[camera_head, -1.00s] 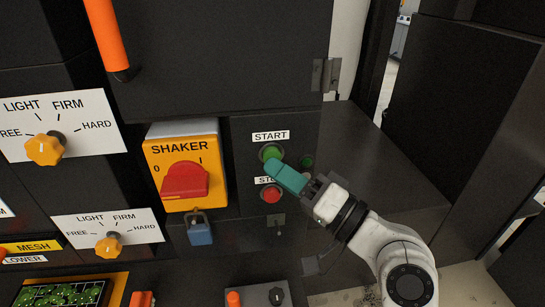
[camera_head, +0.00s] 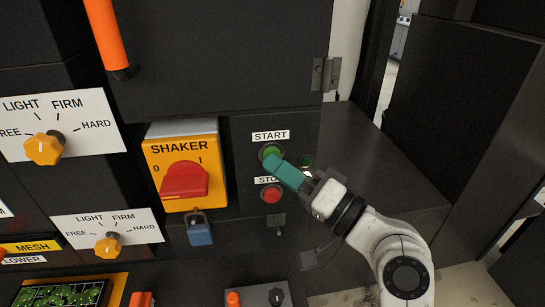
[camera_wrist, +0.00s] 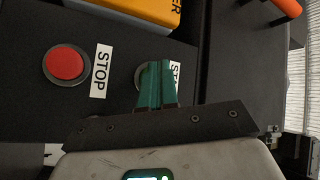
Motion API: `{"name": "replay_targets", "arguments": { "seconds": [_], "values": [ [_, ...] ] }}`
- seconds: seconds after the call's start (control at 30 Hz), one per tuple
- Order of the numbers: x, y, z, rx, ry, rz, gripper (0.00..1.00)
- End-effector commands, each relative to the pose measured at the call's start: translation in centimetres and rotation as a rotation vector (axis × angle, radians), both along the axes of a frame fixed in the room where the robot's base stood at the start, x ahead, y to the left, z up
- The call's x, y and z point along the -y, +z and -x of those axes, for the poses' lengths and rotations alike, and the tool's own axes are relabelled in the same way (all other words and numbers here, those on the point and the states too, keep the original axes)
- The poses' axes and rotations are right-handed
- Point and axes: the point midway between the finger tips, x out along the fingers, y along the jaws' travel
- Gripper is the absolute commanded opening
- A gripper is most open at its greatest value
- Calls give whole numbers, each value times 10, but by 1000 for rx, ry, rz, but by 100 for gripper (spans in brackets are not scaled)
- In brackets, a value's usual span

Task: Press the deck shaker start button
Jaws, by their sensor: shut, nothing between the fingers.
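The green start button (camera_head: 270,151) sits under the START label (camera_head: 270,135) on the dark panel. My gripper (camera_head: 270,162) is shut and empty, with its teal fingertips at the lower edge of the start button. Whether they touch it I cannot tell. In the wrist view the teal fingers (camera_wrist: 158,75) cover most of the start button and part of its label. The red stop button (camera_head: 271,194) is just below, with its label partly hidden by the fingers. It also shows in the wrist view (camera_wrist: 65,65).
A yellow SHAKER switch box (camera_head: 182,165) with a red handle (camera_head: 184,181) and a blue padlock (camera_head: 199,233) is left of the buttons. A small dark green indicator (camera_head: 306,161) is right of the fingers. Yellow knobs (camera_head: 45,149) are further left.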

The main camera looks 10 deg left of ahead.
Motion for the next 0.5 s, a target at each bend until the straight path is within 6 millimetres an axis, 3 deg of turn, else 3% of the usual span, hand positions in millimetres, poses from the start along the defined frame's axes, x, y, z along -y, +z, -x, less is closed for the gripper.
{"name": "replay_targets", "arguments": {
  "seconds": [0.5],
  "values": [
    [3,0,9,0,-1,0,0]
  ]
}}
